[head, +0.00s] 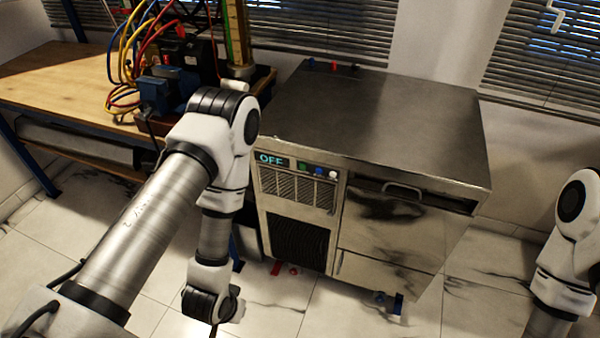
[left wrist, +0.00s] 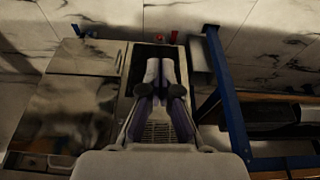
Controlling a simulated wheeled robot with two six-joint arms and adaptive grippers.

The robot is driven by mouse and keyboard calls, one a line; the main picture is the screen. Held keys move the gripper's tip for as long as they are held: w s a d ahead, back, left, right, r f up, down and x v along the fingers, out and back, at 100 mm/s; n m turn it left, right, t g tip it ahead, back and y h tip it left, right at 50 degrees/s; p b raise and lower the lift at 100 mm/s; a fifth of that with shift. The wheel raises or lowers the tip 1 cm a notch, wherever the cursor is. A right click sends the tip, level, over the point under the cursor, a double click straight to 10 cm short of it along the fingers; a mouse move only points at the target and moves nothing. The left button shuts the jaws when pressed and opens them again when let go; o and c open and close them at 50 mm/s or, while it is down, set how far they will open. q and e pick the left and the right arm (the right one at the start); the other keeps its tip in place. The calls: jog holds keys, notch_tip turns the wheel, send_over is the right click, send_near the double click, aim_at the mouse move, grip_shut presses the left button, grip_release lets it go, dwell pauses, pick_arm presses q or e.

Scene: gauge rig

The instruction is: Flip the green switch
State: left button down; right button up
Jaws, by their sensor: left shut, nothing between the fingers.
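The green switch (head: 303,165) is a small green knob on the front panel of the metal cabinet (head: 400,110), just right of a lit display (head: 271,159) reading OFF. A blue knob (head: 318,170) and a white knob (head: 333,174) sit to its right. My left gripper (left wrist: 161,66) is shut and empty in the left wrist view, in front of the cabinet's vented side, which appears upside down. The green switch cannot be made out there. In the head view, my left arm hangs left of the panel; its fingers do not show clearly. My right gripper is out of frame.
A wooden bench (head: 60,80) with coloured cables (head: 130,50) and a blue device (head: 160,90) stands left of the cabinet. The bench's blue frame (left wrist: 228,95) shows beside my left gripper. Open tiled floor (head: 300,318) lies in front.

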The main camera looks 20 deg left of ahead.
aim_at(302, 166)
pick_arm(q)
jog(key=w+r+t+b, duration=0.3)
jog(key=w+t+b, duration=0.5)
jog(key=w+b, duration=0.4)
jog(key=w+d+r+t+b, duration=0.1)
jog(key=w+r+t+b, duration=0.2)
jog(key=w+t+b, duration=0.5)
jog(key=w+b, duration=0.5)
jog(key=b, duration=0.8)
jog(key=shift+w+d+r+m+t, duration=0.15)
jog(key=shift+m+t, duration=0.15)
jog(key=shift+t, duration=0.1)
jog(key=w+b, duration=0.1)
jog(key=w, duration=0.3)
jog(key=w+r+b, duration=0.1)
jog(key=w, duration=0.4)
jog(key=w+r+b, duration=0.1)
jog(key=w, duration=0.4)
jog(key=shift+r, duration=0.25)
jog(key=shift+s, duration=0.1)
jog(key=shift+r, duration=0.1)
